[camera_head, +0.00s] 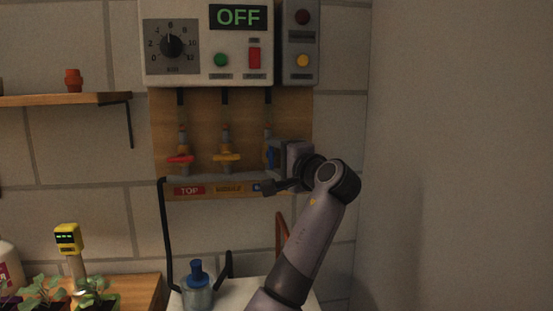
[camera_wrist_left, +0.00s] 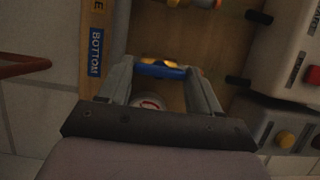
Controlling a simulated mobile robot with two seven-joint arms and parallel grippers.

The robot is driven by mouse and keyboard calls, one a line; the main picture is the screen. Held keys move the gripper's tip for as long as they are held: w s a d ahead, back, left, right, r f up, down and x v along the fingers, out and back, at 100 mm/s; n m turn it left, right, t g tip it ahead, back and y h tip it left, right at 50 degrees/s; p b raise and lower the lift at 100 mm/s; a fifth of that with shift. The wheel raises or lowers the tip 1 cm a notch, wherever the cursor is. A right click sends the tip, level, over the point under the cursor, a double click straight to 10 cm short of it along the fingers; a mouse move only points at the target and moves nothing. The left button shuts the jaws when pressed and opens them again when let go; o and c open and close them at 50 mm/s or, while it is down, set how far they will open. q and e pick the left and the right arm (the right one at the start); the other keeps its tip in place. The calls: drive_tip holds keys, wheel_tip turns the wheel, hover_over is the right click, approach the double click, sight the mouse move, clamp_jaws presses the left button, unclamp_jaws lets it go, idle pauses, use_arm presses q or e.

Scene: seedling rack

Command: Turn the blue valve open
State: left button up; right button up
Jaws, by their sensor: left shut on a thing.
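The blue valve (camera_head: 269,156) is at the right end of a row of three on the wooden board, above the label strip. My left gripper (camera_head: 273,168) is at it and hides most of it in the head view. In the left wrist view the blue handle (camera_wrist_left: 160,71) lies between the two fingers of my left gripper (camera_wrist_left: 160,76), which are shut on it. The handle appears to run up and down, along its pipe. My right gripper is in neither view.
A red valve (camera_head: 180,158) and a yellow valve (camera_head: 227,156) sit to the left, handles crosswise. Above is a control box (camera_head: 207,72) with a dial and a display (camera_head: 238,17) reading OFF. A blue-topped jar (camera_head: 197,290) stands below. A blank wall is at right.

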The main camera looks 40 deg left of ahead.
use_arm(q)
drive_tip(key=o, duration=1.1)
drive_tip(key=shift+c, duration=0.2)
drive_tip(key=shift+d, duration=0.1)
drive_tip(key=b+v, duration=0.1)
drive_tip(key=v, duration=0.6)
drive_tip(key=shift+s+r, duration=0.1)
